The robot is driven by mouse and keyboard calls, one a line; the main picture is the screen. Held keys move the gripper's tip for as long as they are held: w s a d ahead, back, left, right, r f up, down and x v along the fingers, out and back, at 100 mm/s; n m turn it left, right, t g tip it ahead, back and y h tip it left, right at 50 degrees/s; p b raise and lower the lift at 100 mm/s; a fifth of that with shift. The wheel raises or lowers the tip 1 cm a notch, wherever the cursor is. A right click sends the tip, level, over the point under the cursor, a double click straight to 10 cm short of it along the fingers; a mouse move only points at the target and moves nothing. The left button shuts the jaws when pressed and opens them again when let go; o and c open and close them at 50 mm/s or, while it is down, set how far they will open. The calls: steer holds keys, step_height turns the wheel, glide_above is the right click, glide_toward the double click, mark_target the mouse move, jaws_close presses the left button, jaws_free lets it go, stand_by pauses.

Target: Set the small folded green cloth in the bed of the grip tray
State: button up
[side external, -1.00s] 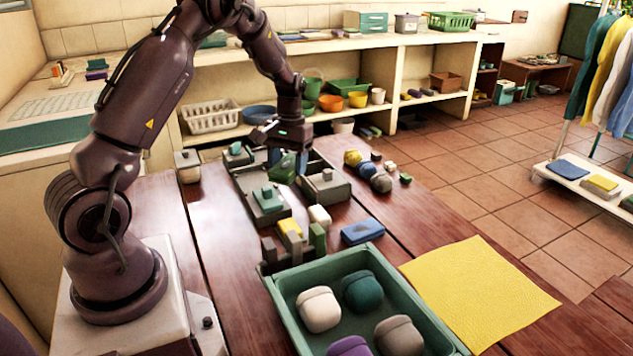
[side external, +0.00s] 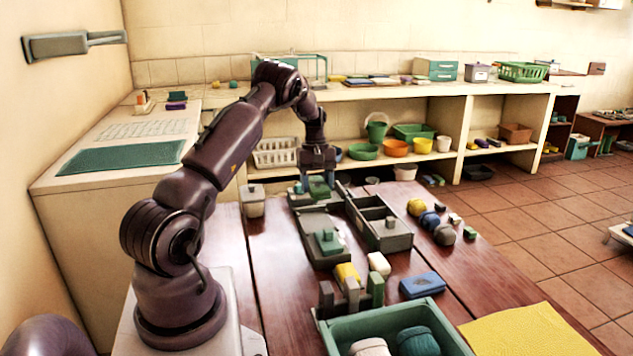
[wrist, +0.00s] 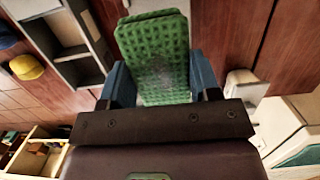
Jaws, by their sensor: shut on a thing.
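The small folded green cloth (wrist: 155,60) is a textured green pad, held between the blue fingers of my gripper (wrist: 165,85) in the wrist view. In the side external view the cloth (side external: 319,189) shows under my gripper (side external: 318,186), over the far end of a long grey tray (side external: 322,258). This tray holds a teal block with a knob in its near part. A second grey tray (side external: 398,242) with dividers stands to its right. I cannot tell for certain which one is the grip tray. The cloth hides part of the surface below it.
A white lidded canister (side external: 253,203) stands left of the trays. Balls of yarn (side external: 444,235) and small blocks lie to the right. A blue block (side external: 422,285), a grey rack (side external: 350,303) and a green bin (side external: 340,333) are nearer. Shelves line the back.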

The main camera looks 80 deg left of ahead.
mark_target(317, 223)
steer(key=shift+f, duration=4.65)
steer(key=o, duration=1)
steer(key=shift+r, duration=0.1)
